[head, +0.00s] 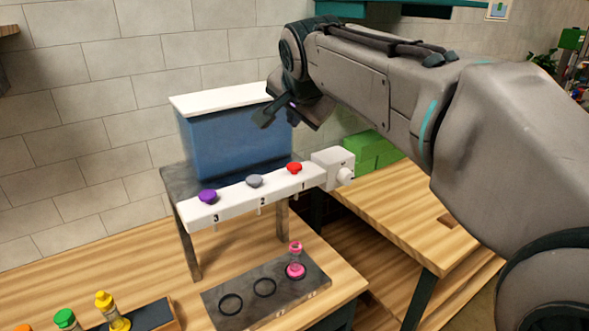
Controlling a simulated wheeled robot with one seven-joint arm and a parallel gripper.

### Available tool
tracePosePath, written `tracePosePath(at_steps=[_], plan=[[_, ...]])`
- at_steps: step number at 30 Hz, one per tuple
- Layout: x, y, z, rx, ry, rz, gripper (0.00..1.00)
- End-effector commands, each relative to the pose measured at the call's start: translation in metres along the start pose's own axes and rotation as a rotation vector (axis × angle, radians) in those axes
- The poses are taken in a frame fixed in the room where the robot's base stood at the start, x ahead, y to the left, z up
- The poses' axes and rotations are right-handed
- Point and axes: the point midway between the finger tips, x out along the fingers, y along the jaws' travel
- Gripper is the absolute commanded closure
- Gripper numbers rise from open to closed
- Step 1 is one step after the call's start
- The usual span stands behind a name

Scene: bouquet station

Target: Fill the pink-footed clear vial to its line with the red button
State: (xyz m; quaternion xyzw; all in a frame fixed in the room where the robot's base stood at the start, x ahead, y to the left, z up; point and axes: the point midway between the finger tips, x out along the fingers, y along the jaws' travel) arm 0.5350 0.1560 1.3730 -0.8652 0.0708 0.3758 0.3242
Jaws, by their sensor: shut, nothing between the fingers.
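The pink-footed clear vial (295,258) stands upright on the dark plate below the dispenser, at its right-hand ring position, under the end marked 1. Its small clear body shows between a pink foot and a pink upper part; its line and any liquid are too small to make out. The red button (294,168) sits on top of the white dispenser bar (237,201), near its right end. My gripper (266,119) is shut and empty, in front of the blue tank's upper right part and above the red button, apart from it.
A grey button (255,181) and a purple button (208,196) share the bar. The blue tank (225,147) stands behind it. Yellow (115,315) and green-topped (65,319) vials stand at lower left. Two plate rings are empty.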

Motion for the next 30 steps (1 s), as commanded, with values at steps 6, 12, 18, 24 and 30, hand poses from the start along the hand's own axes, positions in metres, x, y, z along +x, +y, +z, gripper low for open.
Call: tracePosePath(at_steps=[6,12,18,24,30], plan=[[0.025,0.018,0.019,-0.001,-0.002,0.001,1.0],[0.043,0.032,0.032,0.0,-0.001,0.0,1.0],[0.05,0.036,0.036,0.0,0.0,0.0,1.0],[0.049,0.036,0.036,0.0,0.0,0.0,1.0],[0.049,0.036,0.036,0.0,0.0,0.0,1.0]])
